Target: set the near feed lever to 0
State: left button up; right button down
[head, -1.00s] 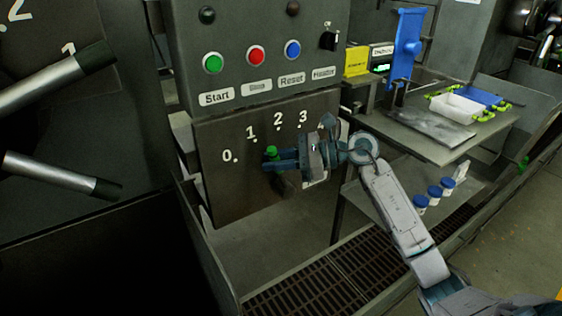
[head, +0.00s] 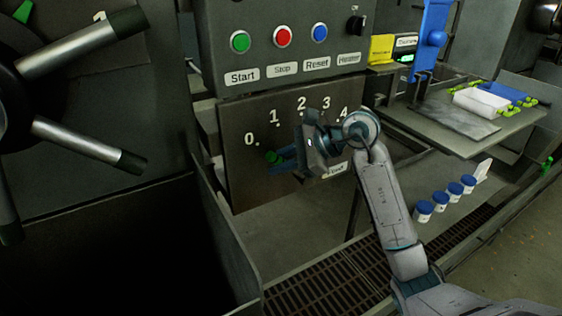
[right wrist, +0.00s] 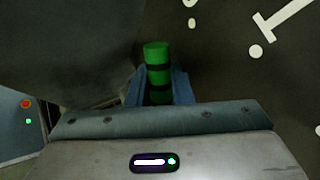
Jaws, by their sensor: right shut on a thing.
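The near feed lever shows as a green handle (head: 273,157) in front of a dark dial plate (head: 240,185) marked 0 to 4. My right gripper (head: 277,158) is shut on this handle. In the head view the handle is just below and right of the 0 mark (head: 250,140), left of and below the 1. In the right wrist view, the green handle (right wrist: 157,58) with dark bands stands between the blue fingers (right wrist: 160,92). A white dot lies just above and right of its tip. The lever's pivot is hidden behind my gripper. My left gripper is not in view.
Above the plate is a panel with green, red and blue buttons (head: 283,37). Large metal spokes with black grips (head: 90,146) stand at left. A table (head: 440,125) with a white tray is at right, with several blue-capped jars (head: 424,209) below. A grated channel (head: 330,275) runs underneath.

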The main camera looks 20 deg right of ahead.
jog(key=shift+f, duration=0.1)
jog(key=c, duration=1.6)
grip_release()
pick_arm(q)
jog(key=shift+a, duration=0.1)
